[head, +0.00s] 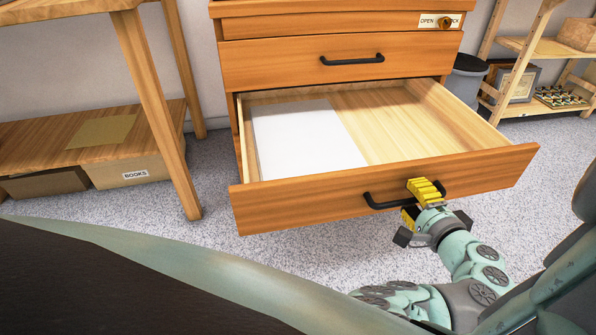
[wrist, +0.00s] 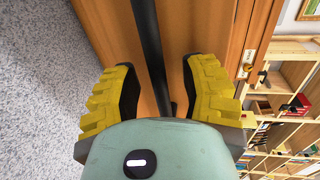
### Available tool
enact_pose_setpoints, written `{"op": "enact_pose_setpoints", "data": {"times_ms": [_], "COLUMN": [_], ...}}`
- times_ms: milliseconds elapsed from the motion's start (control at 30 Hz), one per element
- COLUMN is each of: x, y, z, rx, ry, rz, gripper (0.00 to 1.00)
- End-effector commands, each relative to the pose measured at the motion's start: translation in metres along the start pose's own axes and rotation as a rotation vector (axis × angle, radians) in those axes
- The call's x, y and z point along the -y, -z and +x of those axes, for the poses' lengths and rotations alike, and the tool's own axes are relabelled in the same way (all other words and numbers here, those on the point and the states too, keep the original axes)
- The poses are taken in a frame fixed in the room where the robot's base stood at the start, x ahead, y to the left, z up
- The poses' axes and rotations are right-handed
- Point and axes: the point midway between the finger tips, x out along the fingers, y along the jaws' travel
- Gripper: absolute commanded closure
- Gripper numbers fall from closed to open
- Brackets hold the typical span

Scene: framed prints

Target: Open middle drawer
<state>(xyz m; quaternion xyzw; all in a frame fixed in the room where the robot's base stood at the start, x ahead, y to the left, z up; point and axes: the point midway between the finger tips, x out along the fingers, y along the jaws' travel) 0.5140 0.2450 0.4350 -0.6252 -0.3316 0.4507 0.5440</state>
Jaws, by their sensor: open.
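The wooden drawer unit (head: 275,62) stands at the centre of the head view. A drawer (head: 300,208) below a closed one is pulled far out, with a white sheet (head: 305,140) lying inside at the left. I cannot tell whether another drawer is below it. Its black bar handle (head: 385,204) is on the front. My gripper (head: 418,203) is at the handle's right part, with its yellow fingers open on either side of the bar. In the wrist view, the handle (wrist: 150,45) runs between the two fingers, with gaps on both sides.
The closed drawer above has its own black handle (head: 352,60), and a lock knob (head: 445,22) is on the top panel. A wooden table (head: 150,90) with boxes below stands at the left. A dark bin (head: 466,78) and shelves (head: 545,47) are at the right. Carpet in front is clear.

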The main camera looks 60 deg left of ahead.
Motion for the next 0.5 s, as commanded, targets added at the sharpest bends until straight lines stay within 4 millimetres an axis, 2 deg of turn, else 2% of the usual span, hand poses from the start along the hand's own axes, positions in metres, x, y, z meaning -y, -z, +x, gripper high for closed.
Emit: {"op": "enact_pose_setpoints", "data": {"times_ms": [167, 500], "x": [-0.001, -0.001], "y": [0.002, 0.002], "z": [-0.017, -0.072], "rx": [-0.008, -0.013], "ry": [-0.002, -0.003], "rz": [0.001, 0.005], "gripper": [0.57, 0.57]}}
